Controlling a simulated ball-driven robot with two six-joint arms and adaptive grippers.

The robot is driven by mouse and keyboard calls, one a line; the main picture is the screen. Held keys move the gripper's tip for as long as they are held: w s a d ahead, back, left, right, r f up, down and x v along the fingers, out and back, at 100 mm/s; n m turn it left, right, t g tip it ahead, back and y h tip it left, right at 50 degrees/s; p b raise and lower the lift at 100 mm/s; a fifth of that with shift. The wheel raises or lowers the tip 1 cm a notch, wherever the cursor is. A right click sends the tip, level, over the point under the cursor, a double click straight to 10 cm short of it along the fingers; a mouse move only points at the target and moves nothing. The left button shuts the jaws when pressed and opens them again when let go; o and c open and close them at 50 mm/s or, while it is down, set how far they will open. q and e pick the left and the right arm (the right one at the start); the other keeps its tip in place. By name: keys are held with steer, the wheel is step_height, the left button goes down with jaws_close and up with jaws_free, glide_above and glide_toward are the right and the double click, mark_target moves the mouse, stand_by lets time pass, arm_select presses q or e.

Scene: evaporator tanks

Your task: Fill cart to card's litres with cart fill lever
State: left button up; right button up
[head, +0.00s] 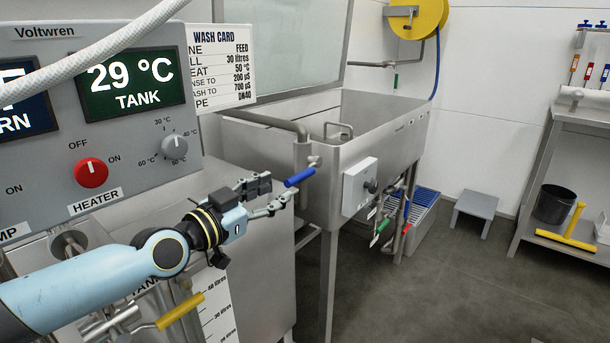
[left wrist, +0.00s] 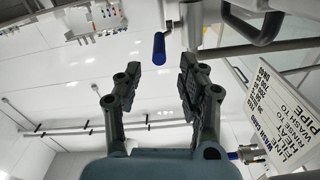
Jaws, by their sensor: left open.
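The wash card (head: 221,63) hangs beside the control panel and reads fill 30 litres; it also shows in the left wrist view (left wrist: 284,113). A blue-handled lever (head: 300,177) sits on the pipe at the steel basin's near corner. A blue handle also shows in the left wrist view (left wrist: 159,48), just beyond the fingertips. My left gripper (head: 276,192) is open and empty, its fingertips close to the blue lever; contact cannot be told. A white scale marked in litres (head: 213,307) is partly hidden below my arm; its liquid level cannot be read.
The grey panel (head: 110,150) with a red heater knob (head: 91,173) stands at left, its tank display reading 29 °C. A yellow-handled lever (head: 181,311) is below my arm. The steel basin (head: 372,135) is behind the lever. Floor is clear in front of the step stool (head: 475,207).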

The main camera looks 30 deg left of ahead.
mark_target(310, 173)
arm_select(q)
steer(key=w, duration=0.3)
steer(key=w+b, duration=0.1)
steer(key=w, duration=0.2)
steer(key=w+b, duration=0.1)
steer(key=w, duration=0.2)
steer(key=shift+d+f, duration=0.1)
steer(key=shift+d, duration=0.3)
steer(key=shift+w, duration=0.65)
steer(key=shift+d, duration=0.1)
jaws_close()
